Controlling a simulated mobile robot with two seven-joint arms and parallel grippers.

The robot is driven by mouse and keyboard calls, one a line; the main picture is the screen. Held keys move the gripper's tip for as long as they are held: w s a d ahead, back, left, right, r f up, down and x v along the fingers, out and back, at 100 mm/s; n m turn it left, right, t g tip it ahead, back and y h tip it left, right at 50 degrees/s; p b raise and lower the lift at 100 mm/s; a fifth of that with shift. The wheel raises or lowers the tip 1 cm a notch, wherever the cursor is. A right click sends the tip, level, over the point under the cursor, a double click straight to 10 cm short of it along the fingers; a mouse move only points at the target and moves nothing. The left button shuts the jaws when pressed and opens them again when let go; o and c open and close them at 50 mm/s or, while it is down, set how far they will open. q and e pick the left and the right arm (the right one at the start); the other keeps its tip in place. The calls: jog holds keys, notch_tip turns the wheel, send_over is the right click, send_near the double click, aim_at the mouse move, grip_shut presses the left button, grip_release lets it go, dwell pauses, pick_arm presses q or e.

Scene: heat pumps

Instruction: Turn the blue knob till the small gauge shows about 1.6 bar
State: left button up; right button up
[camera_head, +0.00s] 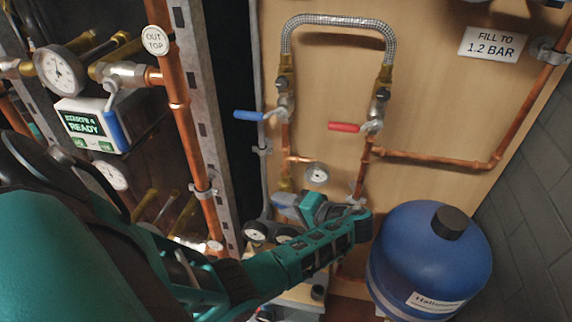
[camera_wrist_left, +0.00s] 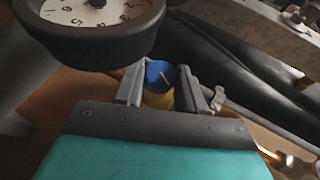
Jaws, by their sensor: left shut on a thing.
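The blue knob (camera_wrist_left: 159,73) has a white line on its top and sits on a brass body in the left wrist view. My left gripper (camera_wrist_left: 160,88) is shut on it, one finger on each side. In the head view my left gripper (camera_head: 287,207) is low on the wooden board, and I cannot make out the knob there. A small round gauge (camera_head: 317,175) with a white face is just above it. A black-rimmed gauge (camera_wrist_left: 92,22) is cut off at the top of the wrist view; I cannot read its pointer. My right gripper is not in view.
A blue-handled valve (camera_head: 250,115) and a red-handled valve (camera_head: 346,127) hang under a braided hose (camera_head: 338,20). A blue tank (camera_head: 432,258) stands right of my arm. Two dark gauges (camera_head: 270,232) are below my gripper. A sign (camera_head: 493,45) reads "FILL TO 1.2 BAR".

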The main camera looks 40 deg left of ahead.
pick_arm(q)
jog(key=o, duration=1.1)
jog(key=shift+c, duration=0.2)
jog(key=shift+d, duration=0.1)
jog(key=v, duration=1.2)
jog(key=shift+d+r+b, duration=0.25)
jog(key=shift+b, duration=0.1)
